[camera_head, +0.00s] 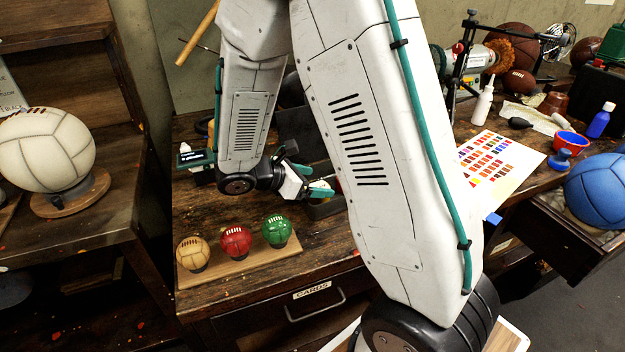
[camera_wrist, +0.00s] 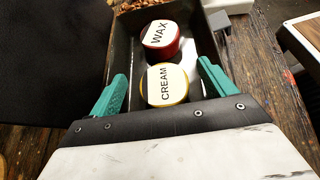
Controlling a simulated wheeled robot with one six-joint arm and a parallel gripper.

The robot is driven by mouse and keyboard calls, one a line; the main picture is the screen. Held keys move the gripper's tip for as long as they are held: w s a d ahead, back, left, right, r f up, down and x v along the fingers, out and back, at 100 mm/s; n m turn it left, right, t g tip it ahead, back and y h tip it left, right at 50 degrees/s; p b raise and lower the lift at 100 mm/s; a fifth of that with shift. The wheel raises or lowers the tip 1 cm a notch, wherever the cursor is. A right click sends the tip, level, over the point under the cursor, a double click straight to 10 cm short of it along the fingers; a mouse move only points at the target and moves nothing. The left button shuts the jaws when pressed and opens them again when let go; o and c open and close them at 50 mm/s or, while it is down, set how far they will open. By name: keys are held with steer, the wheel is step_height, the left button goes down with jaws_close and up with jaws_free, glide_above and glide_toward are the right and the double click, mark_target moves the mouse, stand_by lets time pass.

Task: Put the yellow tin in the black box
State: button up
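The yellow tin (camera_wrist: 164,85), with a white lid reading CREAM and a yellow rim, lies in the black box (camera_wrist: 119,49) in the wrist view. A red tin (camera_wrist: 161,38) with a lid reading WAX lies just beyond it, also between the box walls. My gripper (camera_wrist: 162,72) is open, its teal fingers apart on either side of the yellow tin with gaps visible. In the head view my gripper (camera_head: 321,192) points down at the dark box (camera_head: 322,209), which my arm largely hides. The tins cannot be made out clearly there.
Tan, red and green small balls stand on a wooden board (camera_head: 240,262) at the bench's front left. A large blue ball (camera_head: 598,190) is at the right edge.

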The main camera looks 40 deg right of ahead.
steer(key=shift+r, duration=0.25)
steer(key=v, duration=1.2)
steer(key=s+a+r+m+t+y, duration=0.1)
steer(key=s+r+m+y, duration=0.4)
steer(key=s+m, duration=0.3)
steer(key=s+a+r+m+t+y, duration=0.1)
steer(key=s+r+m+y, duration=0.4)
steer(key=s, duration=0.9)
steer(key=shift+r+m+t+y, duration=0.45)
steer(key=shift+m+y, duration=0.55)
steer(key=shift+m, duration=0.7)
steer(key=shift+s+f, duration=0.1)
steer(key=shift+s, duration=0.05)
